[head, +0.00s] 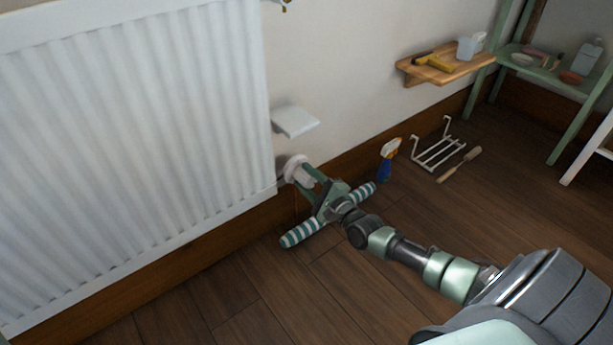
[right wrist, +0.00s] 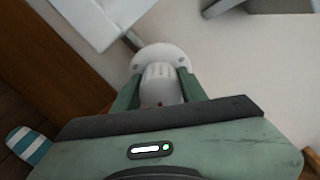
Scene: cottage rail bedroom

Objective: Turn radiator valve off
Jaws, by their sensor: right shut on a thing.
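The white radiator (head: 130,120) fills the left of the head view. Its white valve (head: 295,170) sits at the lower right corner, by the wall. In the right wrist view the valve's ribbed knob (right wrist: 160,84) stands in front of a round white plate (right wrist: 160,55). My right gripper (head: 303,177) is shut on the knob, with one green finger on each side; the gripper also shows in the right wrist view (right wrist: 160,95). The gripper body hides the knob's near end. My left gripper is not in view.
A striped roll (head: 302,233) lies on the floor beneath my right gripper. A spray bottle (head: 388,158), a white wire rack (head: 437,152) and a brush (head: 460,164) are to the right. A small white shelf (head: 295,120) juts out above the valve. A wooden shelf (head: 440,75) holds tools.

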